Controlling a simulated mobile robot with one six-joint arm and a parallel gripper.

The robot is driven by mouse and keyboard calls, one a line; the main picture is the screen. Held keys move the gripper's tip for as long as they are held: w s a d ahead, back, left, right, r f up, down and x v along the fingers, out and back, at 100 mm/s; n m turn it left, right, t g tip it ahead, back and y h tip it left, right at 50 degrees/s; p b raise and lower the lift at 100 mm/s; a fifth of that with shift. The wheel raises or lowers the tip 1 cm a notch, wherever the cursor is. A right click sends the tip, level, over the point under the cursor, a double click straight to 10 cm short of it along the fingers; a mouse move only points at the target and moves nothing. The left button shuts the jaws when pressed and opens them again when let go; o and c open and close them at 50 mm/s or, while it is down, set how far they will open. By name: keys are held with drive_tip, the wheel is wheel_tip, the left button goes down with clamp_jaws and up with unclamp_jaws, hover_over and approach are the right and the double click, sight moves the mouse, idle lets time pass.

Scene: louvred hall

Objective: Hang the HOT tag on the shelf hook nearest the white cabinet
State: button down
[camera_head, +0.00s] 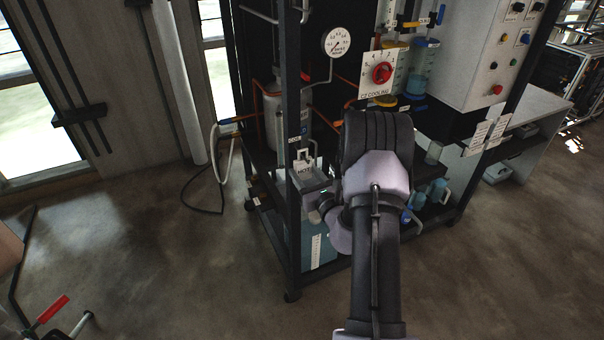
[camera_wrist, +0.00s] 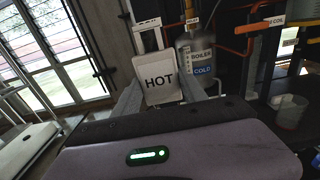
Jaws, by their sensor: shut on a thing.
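The HOT tag (camera_head: 304,170) is a pale plate with black lettering and an open loop at its top. It also shows in the wrist view (camera_wrist: 158,82), upright between the two grey fingers of my gripper (camera_wrist: 162,92). My gripper is shut on it. In the head view the tag is in front of the dark rack's near post (camera_head: 291,95); I cannot tell whether its loop touches anything. The white cabinet (camera_head: 490,60), with coloured buttons, is at the upper right. I cannot make out the shelf hooks clearly.
The rack holds a gauge (camera_head: 337,42), a red-knob cooling dial (camera_head: 382,73), pipes and a grey boiler vessel (camera_wrist: 197,55) with COLD lettering. A clear beaker (camera_wrist: 289,110) is at the right in the wrist view. White labels (camera_head: 478,137) hang below the cabinet.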

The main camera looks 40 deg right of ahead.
drive_tip(key=b+v, duration=0.4)
drive_tip(key=v, duration=0.6)
drive_tip(key=shift+s, duration=0.35)
drive_tip(key=shift+a, duration=0.15)
